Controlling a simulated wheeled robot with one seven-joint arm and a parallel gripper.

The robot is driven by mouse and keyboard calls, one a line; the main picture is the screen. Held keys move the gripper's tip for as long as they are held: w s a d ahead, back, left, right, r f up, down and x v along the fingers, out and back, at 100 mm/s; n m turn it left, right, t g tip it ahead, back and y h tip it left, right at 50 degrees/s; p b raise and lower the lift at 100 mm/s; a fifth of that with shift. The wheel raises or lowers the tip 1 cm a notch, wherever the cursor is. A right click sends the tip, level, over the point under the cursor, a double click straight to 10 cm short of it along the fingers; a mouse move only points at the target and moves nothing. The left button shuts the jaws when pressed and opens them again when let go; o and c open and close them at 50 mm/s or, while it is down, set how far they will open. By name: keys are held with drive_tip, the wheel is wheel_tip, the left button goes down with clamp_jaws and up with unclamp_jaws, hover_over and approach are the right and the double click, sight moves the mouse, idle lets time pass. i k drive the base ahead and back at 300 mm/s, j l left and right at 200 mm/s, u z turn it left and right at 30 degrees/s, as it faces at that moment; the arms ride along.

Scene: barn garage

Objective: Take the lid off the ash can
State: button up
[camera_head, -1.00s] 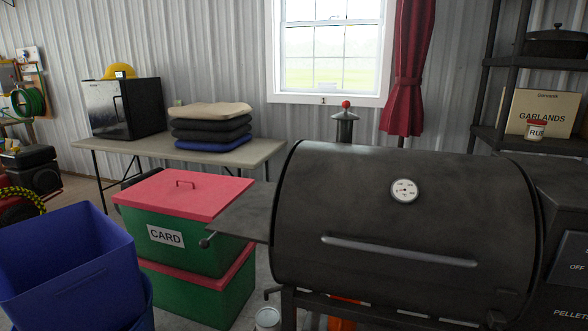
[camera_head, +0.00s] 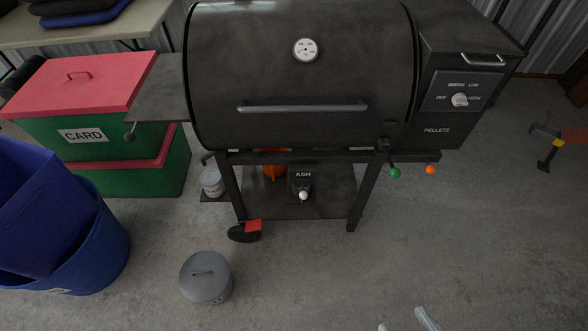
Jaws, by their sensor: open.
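A round grey can (camera_head: 208,297) stands upright on the concrete floor, left of centre and in front of the grill. Its grey lid (camera_head: 212,263) is on top, with a dark bar handle (camera_head: 203,273) across the middle. The can carries no readable label. My gripper (camera_head: 407,322) shows only as two pale, separated fingertips at the bottom edge, right of the can and apart from it. It is open, with nothing seen between the fingers.
A black pellet grill (camera_head: 300,80) stands behind the can; a black box marked ASH (camera_head: 300,188) sits on its lower shelf. A small pail (camera_head: 212,183) hangs at its left. Blue bins (camera_head: 95,260) stand at the left. Floor right of the can is clear.

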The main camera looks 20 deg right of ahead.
sight(203, 277)
drive_tip(key=u, duration=0.85)
drive_tip(key=i+u, duration=0.4)
drive_tip(key=i, duration=0.3)
drive_tip(key=i+l+u, duration=0.1)
drive_tip(key=i+u, duration=0.3)
drive_tip(key=i, duration=0.25)
